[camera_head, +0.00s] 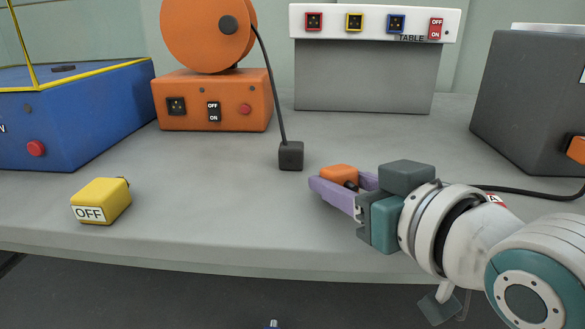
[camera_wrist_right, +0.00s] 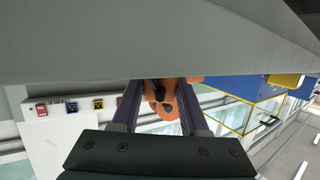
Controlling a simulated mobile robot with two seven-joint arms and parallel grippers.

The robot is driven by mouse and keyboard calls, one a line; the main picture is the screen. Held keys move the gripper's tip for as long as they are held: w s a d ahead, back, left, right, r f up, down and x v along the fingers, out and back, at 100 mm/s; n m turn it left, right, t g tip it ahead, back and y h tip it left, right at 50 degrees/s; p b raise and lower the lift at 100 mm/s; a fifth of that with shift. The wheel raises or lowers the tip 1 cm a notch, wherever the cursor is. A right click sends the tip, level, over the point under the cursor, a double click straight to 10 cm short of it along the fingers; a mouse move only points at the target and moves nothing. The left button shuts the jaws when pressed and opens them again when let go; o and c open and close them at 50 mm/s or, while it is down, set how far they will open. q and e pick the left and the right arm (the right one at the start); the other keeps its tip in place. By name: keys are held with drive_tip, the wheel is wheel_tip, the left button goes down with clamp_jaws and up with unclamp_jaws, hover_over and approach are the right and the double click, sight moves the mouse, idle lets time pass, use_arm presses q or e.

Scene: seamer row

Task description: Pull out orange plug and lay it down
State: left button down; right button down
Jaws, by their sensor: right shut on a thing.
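An orange plug (camera_head: 338,173) is between the purple fingers of my right gripper (camera_head: 342,188), which is shut on it. It is low over the grey table, close to the front edge; I cannot tell whether it touches the surface. A dark stub at its near end points back toward the gripper. In the right wrist view the fingers (camera_wrist_right: 158,105) point toward the orange shapes between them, and I cannot clearly separate plug from the orange machine behind.
An orange machine (camera_head: 212,102) with a wheel stands at the back, its black plug (camera_head: 291,156) on the table (camera_head: 230,215). A yellow OFF block (camera_head: 101,201) is at front left. A grey box (camera_head: 530,105) with an orange piece (camera_head: 576,149) stands right. A black cable (camera_head: 530,192) runs behind my arm.

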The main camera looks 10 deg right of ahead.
drive_tip(key=shift+c, duration=1.7)
unclamp_jaws()
drive_tip(key=shift+s+d+r, duration=0.1)
drive_tip(key=shift+s+r, duration=0.05)
drive_tip(key=shift+s, duration=0.15)
drive_tip(key=p+v, duration=0.3)
drive_tip(key=v, duration=0.6)
drive_tip(key=shift+s, duration=0.1)
